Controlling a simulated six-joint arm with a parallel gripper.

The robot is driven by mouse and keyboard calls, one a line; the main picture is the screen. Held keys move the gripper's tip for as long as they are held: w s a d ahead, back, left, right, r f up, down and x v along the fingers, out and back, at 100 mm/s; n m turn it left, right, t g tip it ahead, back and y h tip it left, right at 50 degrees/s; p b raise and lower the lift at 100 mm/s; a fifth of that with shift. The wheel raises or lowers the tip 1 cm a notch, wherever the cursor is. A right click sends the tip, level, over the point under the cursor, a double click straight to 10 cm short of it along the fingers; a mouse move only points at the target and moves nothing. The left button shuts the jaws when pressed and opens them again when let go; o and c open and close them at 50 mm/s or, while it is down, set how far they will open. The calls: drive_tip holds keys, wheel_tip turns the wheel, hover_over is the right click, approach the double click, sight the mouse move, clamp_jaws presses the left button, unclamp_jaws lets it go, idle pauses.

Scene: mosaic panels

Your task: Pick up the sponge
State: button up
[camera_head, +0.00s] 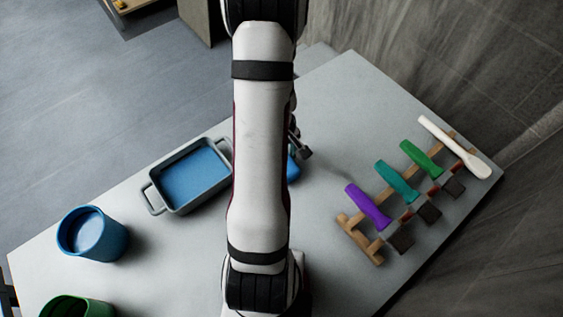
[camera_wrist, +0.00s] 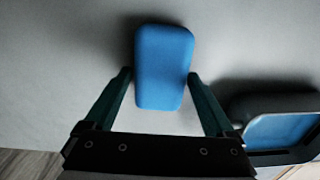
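The sponge (camera_wrist: 163,66) is a blue rounded block lying on the light grey table, seen in the wrist view between and a little beyond my fingertips. In the head view only a blue sliver of it (camera_head: 293,170) shows, because my arm covers the rest. My gripper (camera_wrist: 160,76) is open, with one finger on each side of the sponge. Small gaps seem to show between the fingers and its sides. In the head view a dark part of my gripper (camera_head: 301,146) shows just right of my arm.
A grey handled tray with a blue inside (camera_head: 151,198) stands left of my arm. A blue cup (camera_head: 91,234) and green container (camera_head: 75,306) are at front left. A wooden rack (camera_head: 359,240) with several coloured-handled tools is at right, near the table edge.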

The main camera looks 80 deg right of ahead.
drive_tip(key=c, duration=1)
drive_tip(key=shift+r, duration=0.1)
drive_tip(key=r, duration=0.4)
drive_tip(key=shift+s+r, duration=0.2)
drive_tip(key=shift+s, duration=0.05)
drive_tip(key=s+a+r, duration=0.5)
drive_tip(key=s+r, duration=0.1)
drive_tip(key=s, duration=0.4)
drive_tip(key=shift+a+r, duration=0.25)
